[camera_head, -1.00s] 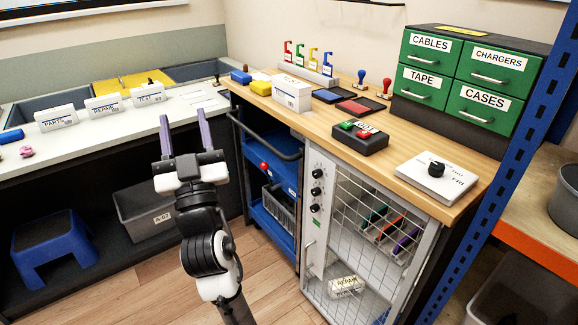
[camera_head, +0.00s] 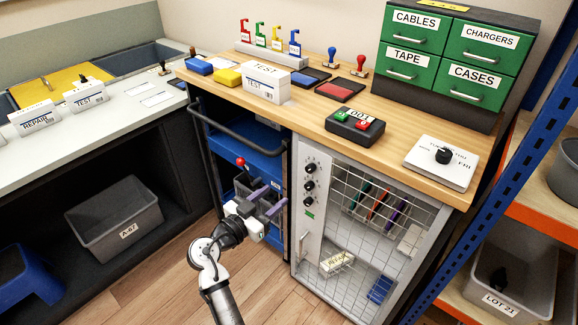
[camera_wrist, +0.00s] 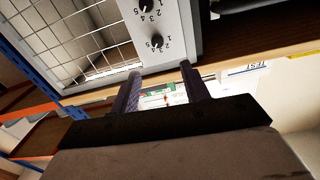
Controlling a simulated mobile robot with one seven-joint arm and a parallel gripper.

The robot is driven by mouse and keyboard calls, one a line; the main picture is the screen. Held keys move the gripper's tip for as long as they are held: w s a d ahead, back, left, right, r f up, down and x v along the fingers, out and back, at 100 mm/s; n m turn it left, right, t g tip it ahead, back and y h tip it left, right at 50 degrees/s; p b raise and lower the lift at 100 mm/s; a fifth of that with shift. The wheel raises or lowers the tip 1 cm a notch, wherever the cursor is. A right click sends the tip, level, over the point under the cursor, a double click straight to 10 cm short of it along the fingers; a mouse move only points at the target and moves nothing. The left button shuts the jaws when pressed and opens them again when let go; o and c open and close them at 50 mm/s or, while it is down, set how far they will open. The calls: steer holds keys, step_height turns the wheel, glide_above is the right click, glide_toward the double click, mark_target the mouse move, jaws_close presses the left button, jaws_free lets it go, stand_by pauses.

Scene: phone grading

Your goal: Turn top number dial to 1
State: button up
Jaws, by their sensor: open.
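The top number dial (camera_head: 311,168) is a black knob, the highest of three on the pale front panel (camera_head: 301,222) of the mesh-door cabinet. The pointer setting is too small to read. My gripper (camera_head: 270,198) is open and empty, left of the panel and apart from the dials, in front of the blue cart. In the wrist view my gripper's fingers (camera_wrist: 160,72) point toward the worktop edge. That view looks upside down; the knob nearest the worktop there appears to be the top dial (camera_wrist: 157,42), with numbers around it. Another dial (camera_wrist: 143,6) is cut by the picture's edge.
The blue cart (camera_head: 262,160) with a dark handle and a red knob stands left of the cabinet. The wooden worktop (camera_head: 300,112) overhangs the panel. The mesh door (camera_head: 375,225) is right of the dials. A blue rack post (camera_head: 500,180) stands at the right. Floor in front is clear.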

mark_target(308, 171)
steer(key=p+x, duration=0.4)
steer(key=x, duration=1)
steer(key=shift+s+d, duration=0.15)
steer(key=shift+f, duration=0.1)
steer(key=c, duration=1)
